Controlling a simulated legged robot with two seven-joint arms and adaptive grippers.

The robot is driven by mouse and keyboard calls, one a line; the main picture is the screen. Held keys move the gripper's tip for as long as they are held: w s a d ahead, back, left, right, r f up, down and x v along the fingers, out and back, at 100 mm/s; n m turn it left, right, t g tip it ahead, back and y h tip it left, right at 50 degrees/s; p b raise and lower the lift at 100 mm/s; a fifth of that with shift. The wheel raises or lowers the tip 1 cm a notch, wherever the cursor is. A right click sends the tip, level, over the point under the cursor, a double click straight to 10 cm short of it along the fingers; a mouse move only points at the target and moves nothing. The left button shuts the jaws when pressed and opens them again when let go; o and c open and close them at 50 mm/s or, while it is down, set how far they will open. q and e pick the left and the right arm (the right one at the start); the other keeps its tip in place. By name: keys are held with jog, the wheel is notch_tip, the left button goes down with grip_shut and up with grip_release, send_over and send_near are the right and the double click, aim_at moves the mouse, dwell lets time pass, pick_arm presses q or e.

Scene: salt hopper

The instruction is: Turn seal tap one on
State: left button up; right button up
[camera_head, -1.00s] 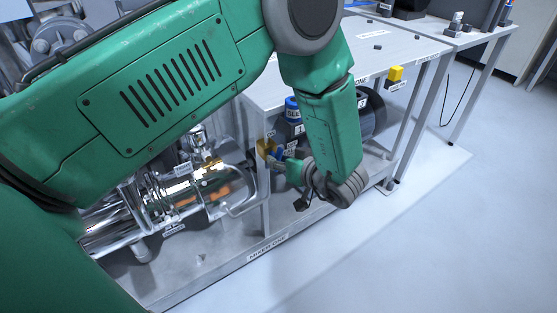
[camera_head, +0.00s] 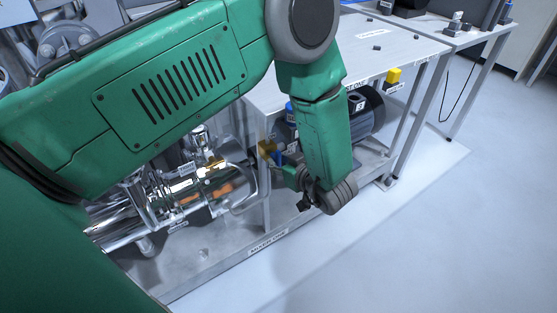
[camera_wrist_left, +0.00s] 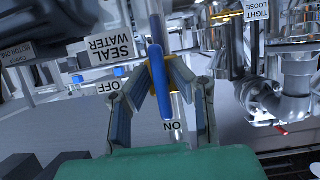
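The seal tap has a blue lever handle (camera_wrist_left: 157,85) on a brass-yellow body, beside a SEAL WATER label (camera_wrist_left: 111,47). In the left wrist view the lever's near end points toward the ON label (camera_wrist_left: 173,125); the OFF label (camera_wrist_left: 109,88) is to its left. My left gripper (camera_wrist_left: 161,72) has one finger on each side of the lever, with gaps visible near its near end; contact at the tips is unclear. In the head view the left gripper (camera_head: 285,174) is at the yellow tap body (camera_head: 266,148), and my forearm partly covers the area. My right gripper is not in view.
A metal bench (camera_head: 410,47) stands behind the forearm, with a dark motor (camera_head: 368,112) below it. Shiny pipework (camera_head: 220,185) lies left of the tap. Another yellow item (camera_head: 394,75) is on the bench edge. The floor at right is clear.

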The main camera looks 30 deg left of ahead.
pick_arm(q)
jog(key=shift+o, duration=0.2)
jog(key=shift+d+r, duration=0.1)
jog(key=shift+d, duration=0.1)
jog(key=v, duration=1.2)
